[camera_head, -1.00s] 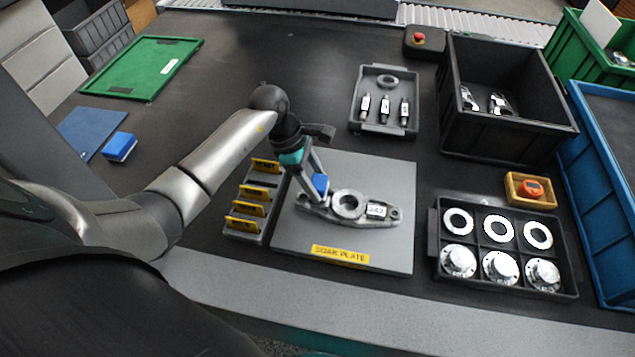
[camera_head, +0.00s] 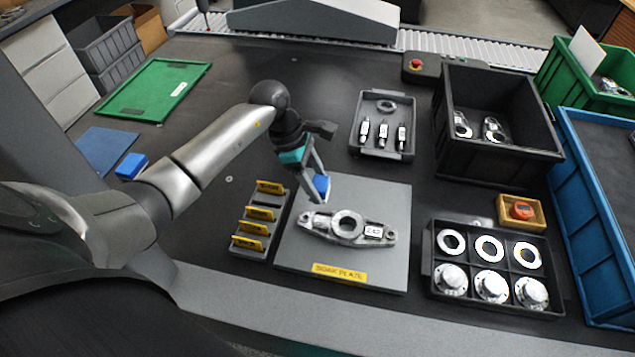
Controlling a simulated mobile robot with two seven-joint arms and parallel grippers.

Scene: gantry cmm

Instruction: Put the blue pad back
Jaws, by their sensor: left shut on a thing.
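A small blue pad (camera_head: 322,184) is between the fingers of my left gripper (camera_head: 316,187), which is shut on it. The gripper is over the upper part of the grey soak plate (camera_head: 388,268), just behind a metal bracket (camera_head: 318,226) with a ring-shaped middle and a white label reading about 242. The pad looks apart from the bracket. Another small blue block (camera_head: 132,166) with a white lower edge sits at the left, beside a flat blue mat (camera_head: 108,146). My arm partly covers the space near it. My right gripper is not in view.
A rack with yellow tags (camera_head: 250,228) stands left of the plate. Right of it are a tray of rings and hubs (camera_head: 433,262), a small orange-yellow box (camera_head: 507,222), and a black bin (camera_head: 487,155).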

